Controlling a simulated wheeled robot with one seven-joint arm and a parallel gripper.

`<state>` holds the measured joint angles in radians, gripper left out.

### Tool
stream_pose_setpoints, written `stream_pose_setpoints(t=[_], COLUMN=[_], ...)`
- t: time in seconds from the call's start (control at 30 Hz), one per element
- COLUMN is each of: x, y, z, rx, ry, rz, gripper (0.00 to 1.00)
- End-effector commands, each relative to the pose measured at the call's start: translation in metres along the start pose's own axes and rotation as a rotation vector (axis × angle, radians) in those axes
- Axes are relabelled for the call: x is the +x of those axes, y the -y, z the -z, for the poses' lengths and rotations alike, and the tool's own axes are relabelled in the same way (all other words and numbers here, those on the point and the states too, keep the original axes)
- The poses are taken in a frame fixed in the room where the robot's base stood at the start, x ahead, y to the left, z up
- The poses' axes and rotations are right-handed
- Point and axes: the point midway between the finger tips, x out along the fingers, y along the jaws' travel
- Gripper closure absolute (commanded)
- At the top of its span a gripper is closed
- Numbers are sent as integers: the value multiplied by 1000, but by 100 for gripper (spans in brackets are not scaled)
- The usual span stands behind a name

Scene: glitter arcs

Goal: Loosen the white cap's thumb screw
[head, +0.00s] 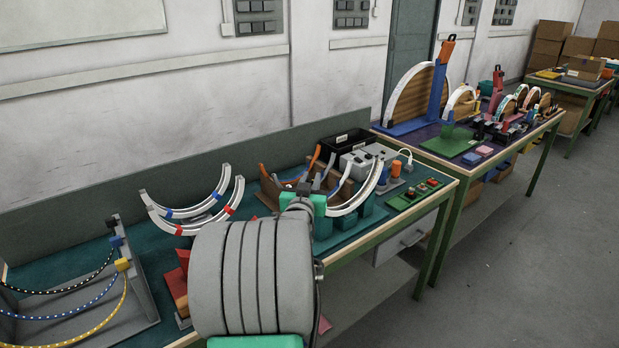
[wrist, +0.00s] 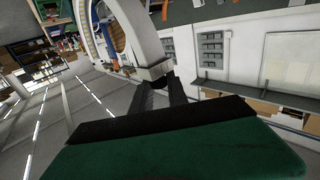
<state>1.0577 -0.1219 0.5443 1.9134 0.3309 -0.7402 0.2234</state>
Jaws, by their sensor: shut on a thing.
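My gripper (wrist: 162,84) shows in the wrist view as two dark fingers. Their tips close around a small dark piece, seemingly the thumb screw, directly against the pale white cap (wrist: 155,71). The cap sits at the end of a white arc (wrist: 142,30) that curves away upward in that view. The screw is mostly hidden by the fingers. In the head view, a white arc (head: 362,193) stands over green blocks (head: 371,208) on the near bench.
White arcs with blue and red bands (head: 204,212) stand left of my arm. Floor at right (head: 520,250) is clear.

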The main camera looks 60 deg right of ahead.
Motion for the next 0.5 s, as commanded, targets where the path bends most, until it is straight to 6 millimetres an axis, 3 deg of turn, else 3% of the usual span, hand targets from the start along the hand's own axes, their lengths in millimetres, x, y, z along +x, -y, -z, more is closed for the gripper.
stream_pose_setpoints(t=[0.1,0.5], x=[1,3], y=[-7,-6], z=[2,-13], rx=[4,-4], ry=[-8,-6], rz=[80,423], gripper=[100,100])
